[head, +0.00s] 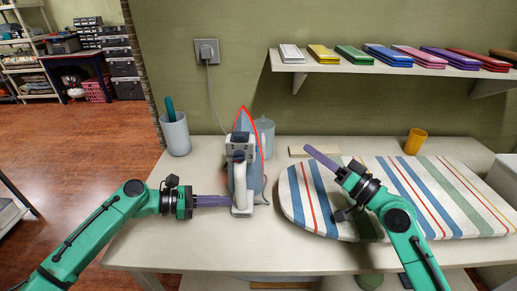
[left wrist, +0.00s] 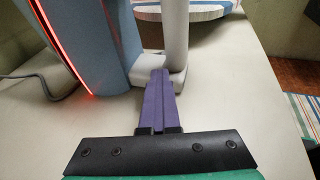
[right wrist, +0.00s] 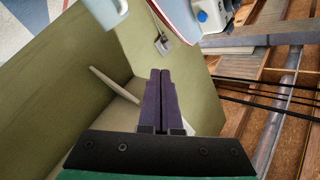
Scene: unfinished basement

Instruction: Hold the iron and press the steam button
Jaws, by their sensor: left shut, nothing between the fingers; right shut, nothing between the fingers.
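The iron (head: 241,160) stands upright on its heel on the table, its blue-grey soleplate edged in glowing red and its white handle facing me. Its cord runs up to a wall outlet. My left gripper (head: 230,201) is shut and empty, its purple fingertips close to the lower handle. In the left wrist view the fingertips (left wrist: 158,75) reach the iron's base (left wrist: 160,65) below the handle; I cannot tell if they touch. My right gripper (head: 308,149) is shut and empty, raised over the left part of the ironing board.
The striped ironing board (head: 430,195) covers the table's right side. A grey cup (head: 176,137) stands at the back left, a blue-grey container (head: 265,135) behind the iron, a yellow cup (head: 415,141) at the back right. The table's left front is partly clear.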

